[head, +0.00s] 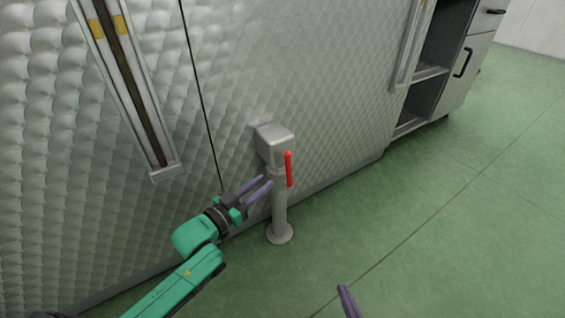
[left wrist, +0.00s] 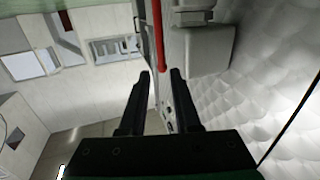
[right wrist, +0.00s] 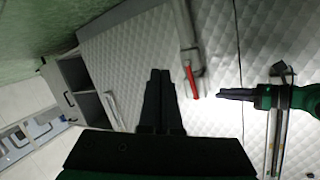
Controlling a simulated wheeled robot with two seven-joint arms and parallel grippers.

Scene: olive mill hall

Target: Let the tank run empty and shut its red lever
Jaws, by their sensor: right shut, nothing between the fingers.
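The tank (head: 330,75) is a quilted steel wall. The red lever (head: 289,170) runs about upright at a grey valve box (head: 275,142) on a post; it shows in the left wrist view (left wrist: 158,35) and right wrist view (right wrist: 192,82). A gauge strip (head: 130,80) with a dark column and yellow marks is on the tank; I cannot read its level. My left gripper (head: 267,181) is open, its fingertips just left of the lever; in its wrist view the lever's end lies just beyond the finger gap. My right gripper (right wrist: 160,72) is shut and empty, away from the lever.
The post stands on a round foot (head: 280,233) on the green floor (head: 440,190). An open-shelved cabinet (head: 440,65) stands at the back right. The floor right of the post is clear.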

